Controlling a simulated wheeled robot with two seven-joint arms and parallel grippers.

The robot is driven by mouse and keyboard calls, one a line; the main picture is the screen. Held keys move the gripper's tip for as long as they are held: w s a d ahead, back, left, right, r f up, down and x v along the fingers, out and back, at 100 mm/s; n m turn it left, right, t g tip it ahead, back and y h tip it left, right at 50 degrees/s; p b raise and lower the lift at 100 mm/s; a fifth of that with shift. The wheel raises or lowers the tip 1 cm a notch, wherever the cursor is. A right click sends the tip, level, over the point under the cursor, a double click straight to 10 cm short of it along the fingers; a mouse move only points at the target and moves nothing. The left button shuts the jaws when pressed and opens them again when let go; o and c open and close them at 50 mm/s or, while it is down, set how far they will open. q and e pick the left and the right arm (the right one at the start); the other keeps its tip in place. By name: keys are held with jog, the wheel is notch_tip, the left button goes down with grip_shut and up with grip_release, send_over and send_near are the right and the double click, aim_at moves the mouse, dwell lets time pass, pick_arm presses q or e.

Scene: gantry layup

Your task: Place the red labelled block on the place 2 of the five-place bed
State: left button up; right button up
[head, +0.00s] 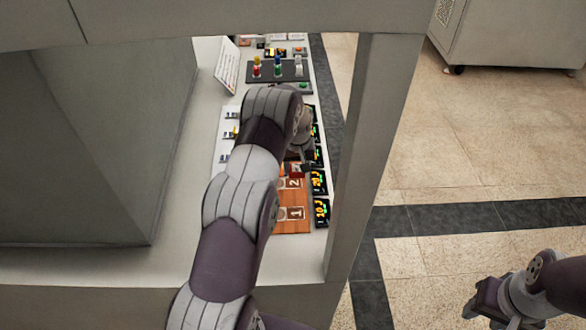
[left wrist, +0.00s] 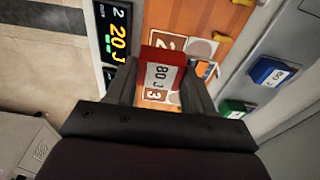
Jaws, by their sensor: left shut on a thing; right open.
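The red labelled block (left wrist: 160,72) has a white label reading "80 J" and sits between the fingers of my left gripper (left wrist: 161,82), which is shut on it. In the head view the red block (head: 296,170) shows small beside my left gripper (head: 301,168), over the orange five-place bed (head: 291,225). Place 2 (head: 294,183) and place 1 of the bed show nearer than the block. In the left wrist view, marks 2 and 3 lie on either side of the block. I cannot tell its height above the bed. My right gripper (head: 484,300) is open and empty, away from the bench.
Displays (head: 321,210) line the bed's right edge. A blue block (left wrist: 272,72) and a green block (left wrist: 236,108) lie beside the bed. A dark rack with coloured pieces (head: 278,70) stands farther back. A grey post (head: 365,150) stands at the right; open floor lies beyond it.

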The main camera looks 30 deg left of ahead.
aim_at(292, 183)
pick_arm(q)
jog(key=shift+a+f, duration=0.25)
jog(key=shift+a, duration=0.45)
jog(key=shift+a+f+p, duration=0.15)
jog(key=shift+f+p, duration=0.2)
jog(key=shift+p, duration=0.05)
notch_tip(292, 183, down, 3)
jog(key=shift+r+p, duration=0.1)
jog(key=shift+p, duration=0.75)
jog(key=shift+f, duration=0.55)
pick_arm(e)
notch_tip(292, 183, up, 3)
jog(key=shift+f, duration=0.1)
pick_arm(q)
jog(key=shift+f+b, duration=0.15)
jog(key=shift+b, duration=0.25)
jog(key=o, duration=1.1)
pick_arm(e)
jog(key=shift+f, duration=0.15)
